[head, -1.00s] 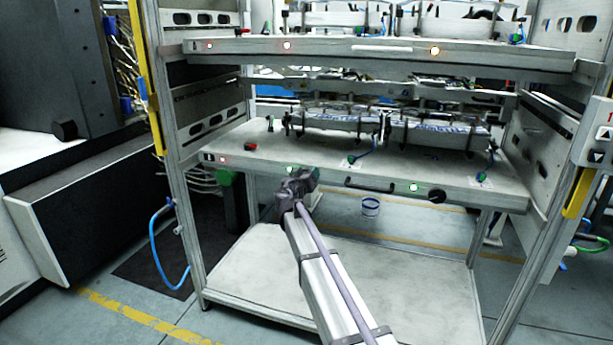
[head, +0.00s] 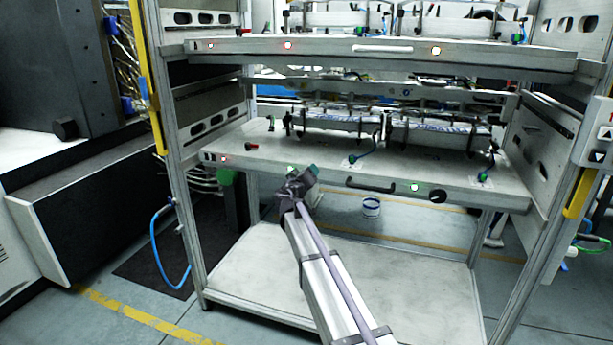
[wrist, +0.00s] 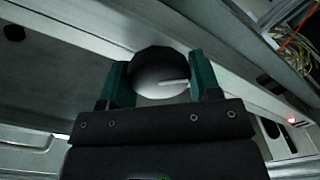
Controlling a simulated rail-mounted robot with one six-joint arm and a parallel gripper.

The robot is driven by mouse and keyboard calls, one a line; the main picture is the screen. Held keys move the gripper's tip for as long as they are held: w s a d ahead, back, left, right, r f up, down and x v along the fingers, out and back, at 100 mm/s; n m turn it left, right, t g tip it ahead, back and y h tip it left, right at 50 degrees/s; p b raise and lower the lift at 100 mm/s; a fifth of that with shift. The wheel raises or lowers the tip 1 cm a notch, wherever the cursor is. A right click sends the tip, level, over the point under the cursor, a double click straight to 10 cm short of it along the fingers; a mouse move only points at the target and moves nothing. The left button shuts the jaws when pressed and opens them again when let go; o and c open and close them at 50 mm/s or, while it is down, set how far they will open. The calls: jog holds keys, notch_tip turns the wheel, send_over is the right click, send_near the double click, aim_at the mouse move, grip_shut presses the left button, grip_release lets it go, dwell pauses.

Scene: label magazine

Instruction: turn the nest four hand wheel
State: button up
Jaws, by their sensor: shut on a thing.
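A round dark hand wheel (wrist: 160,64) with a pale line on its face sits between the two teal fingers of my gripper (wrist: 160,80) in the wrist view. The fingers are shut on its left and right sides. In the head view my gripper (head: 302,174) is at the front edge of the middle shelf (head: 330,172), left of its handle, and hides the held wheel there. A second dark round wheel (head: 438,196) shows on the same front edge, farther right. I cannot read any nest number.
A black bar handle (head: 370,186) and a green light (head: 414,187) lie along the shelf front, right of my gripper. Rack posts (head: 178,200) stand at the sides. The bottom shelf (head: 250,265) is bare.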

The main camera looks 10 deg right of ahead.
jog(key=o, duration=0.9)
jog(key=v, duration=1)
jog(key=shift+s+a, duration=0.15)
jog(key=shift+s, duration=0.25)
